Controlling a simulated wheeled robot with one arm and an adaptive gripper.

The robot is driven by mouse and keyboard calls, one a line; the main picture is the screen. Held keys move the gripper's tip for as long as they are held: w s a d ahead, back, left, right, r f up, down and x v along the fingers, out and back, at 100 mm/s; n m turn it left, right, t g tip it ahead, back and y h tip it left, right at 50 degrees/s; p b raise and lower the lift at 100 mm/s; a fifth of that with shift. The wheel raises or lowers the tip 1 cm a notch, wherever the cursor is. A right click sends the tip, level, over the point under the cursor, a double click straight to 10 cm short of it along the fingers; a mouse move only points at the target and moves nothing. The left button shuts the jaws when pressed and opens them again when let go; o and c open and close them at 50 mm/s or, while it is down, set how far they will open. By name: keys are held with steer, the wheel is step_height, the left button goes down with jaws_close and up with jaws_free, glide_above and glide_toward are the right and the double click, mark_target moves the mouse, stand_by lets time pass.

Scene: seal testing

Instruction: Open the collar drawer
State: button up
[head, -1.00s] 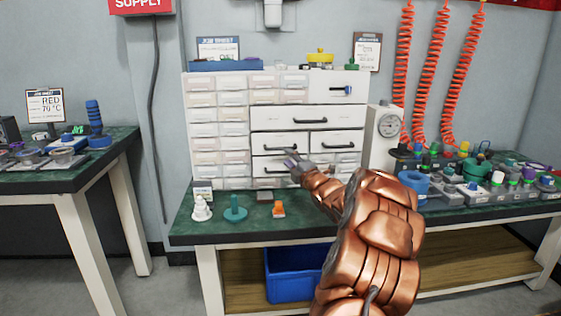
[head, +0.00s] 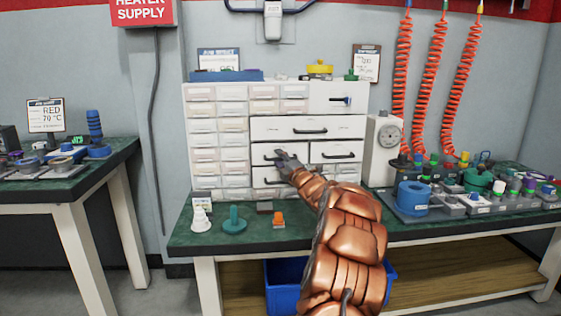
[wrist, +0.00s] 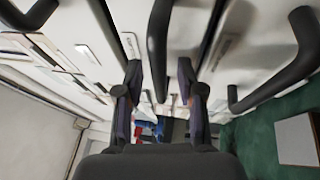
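The white drawer cabinet (head: 258,128) stands on the green bench, with several dark-handled drawers that look shut. Their labels are too small to read, so I cannot tell which is the collar drawer. In the head view, my gripper (head: 283,157) is at the handle of the middle-left drawer (head: 262,154) and partly hides it. In the wrist view, my gripper (wrist: 160,82) has its two fingers spread, with a dark bar handle (wrist: 158,45) between them. Gaps show on both sides of the handle. Another handle (wrist: 290,70) is to the right.
A wide drawer (head: 280,126) is above and another drawer (head: 330,147) is right. White, teal (head: 234,220) and orange (head: 278,219) parts stand on the bench in front. A gauge box (head: 384,150) is right of the cabinet.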

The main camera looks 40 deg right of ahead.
steer(key=shift+c, duration=0.3)
jaws_close()
stand_by(0.5)
